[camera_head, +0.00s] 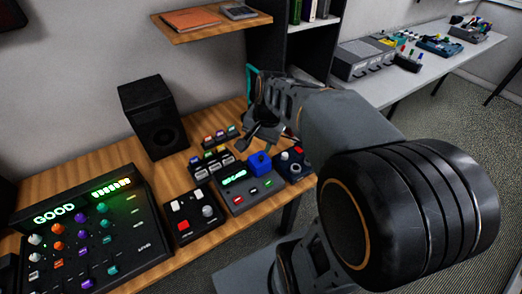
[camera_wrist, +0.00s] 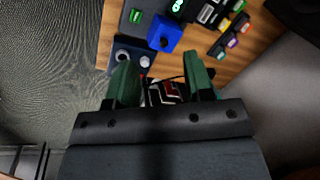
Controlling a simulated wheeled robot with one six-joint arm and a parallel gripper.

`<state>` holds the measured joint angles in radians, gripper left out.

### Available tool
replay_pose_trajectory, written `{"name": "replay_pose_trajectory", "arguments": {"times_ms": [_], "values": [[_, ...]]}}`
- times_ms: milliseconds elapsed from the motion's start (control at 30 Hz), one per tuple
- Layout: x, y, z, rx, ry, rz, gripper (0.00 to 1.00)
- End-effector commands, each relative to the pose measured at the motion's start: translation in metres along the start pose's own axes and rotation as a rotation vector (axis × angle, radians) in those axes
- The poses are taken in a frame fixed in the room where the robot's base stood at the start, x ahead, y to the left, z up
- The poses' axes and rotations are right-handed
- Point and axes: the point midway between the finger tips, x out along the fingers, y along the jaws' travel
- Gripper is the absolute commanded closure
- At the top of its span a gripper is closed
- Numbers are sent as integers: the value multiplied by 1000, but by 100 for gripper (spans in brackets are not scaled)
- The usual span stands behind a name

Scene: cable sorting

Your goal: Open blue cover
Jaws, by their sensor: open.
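The blue cover (camera_head: 258,163) is a small block-like cover on a grey control box (camera_head: 240,198) with a green lit display. It looks closed; what is under it is hidden. In the wrist view the blue cover (camera_wrist: 164,36) lies beyond the fingertips, near the top middle. My gripper (camera_head: 262,132) is above the back right part of the desk, apart from the cover. In the wrist view my gripper (camera_wrist: 160,70) has its two green fingers spread, with nothing held. A red, black and white item shows between the fingers, too small to identify.
A dark box with a knob (camera_head: 292,165) sits right of the grey box. A box with a red button (camera_head: 184,225) is on its left. Coloured switches (camera_head: 212,160) stand behind. A speaker (camera_head: 153,115) and large lit panel (camera_head: 85,230) occupy the left.

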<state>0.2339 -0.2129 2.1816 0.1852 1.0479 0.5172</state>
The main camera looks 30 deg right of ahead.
Motion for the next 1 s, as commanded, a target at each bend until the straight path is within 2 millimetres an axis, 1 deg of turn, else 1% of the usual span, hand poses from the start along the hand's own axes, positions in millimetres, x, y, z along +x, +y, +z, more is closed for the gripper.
{"name": "replay_pose_trajectory", "arguments": {"times_ms": [33, 100, 200, 300, 400, 533, 667, 1000], "values": [[8, 2, -21, 156, -38, 0, 52], [15, 4, -46, 366, -89, -4, 52], [25, 11, -78, 625, -155, -7, 52], [34, 18, -102, 820, -206, -8, 52], [40, 23, -117, 949, -243, -6, 52], [52, 25, -124, 1027, -268, -2, 52], [70, 22, -121, 1040, -273, -1, 52], [133, 13, -106, 1035, -272, 0, 52]]}}
